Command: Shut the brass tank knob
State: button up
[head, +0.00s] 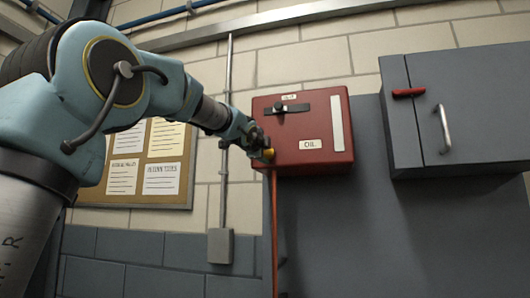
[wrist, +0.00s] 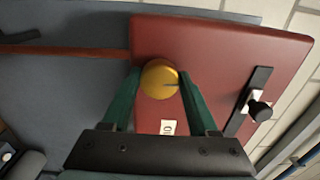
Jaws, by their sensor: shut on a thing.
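In the head view the knob (head: 268,154) shows at the tank's lower left corner, partly hidden by my gripper (head: 256,148). In the wrist view my gripper (wrist: 158,88) has its two green fingers on either side of the knob, shut on it. The red tank (head: 330,135) carries an "OIL" label (head: 310,144).
A black lever with a knob (head: 280,108) is on the tank's upper front. A red pipe (head: 274,225) runs down below the tank. A grey cabinet (head: 430,130) with a red handle (head: 408,92) hangs to the right. A notice board (head: 150,165) is on the wall behind my arm.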

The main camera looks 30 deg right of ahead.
jog(key=o, duration=1.4)
jog(key=shift+c, duration=0.2)
jog(key=p+v, duration=0.1)
jog(key=v, duration=0.9)
jog(key=shift+s+a, duration=0.3)
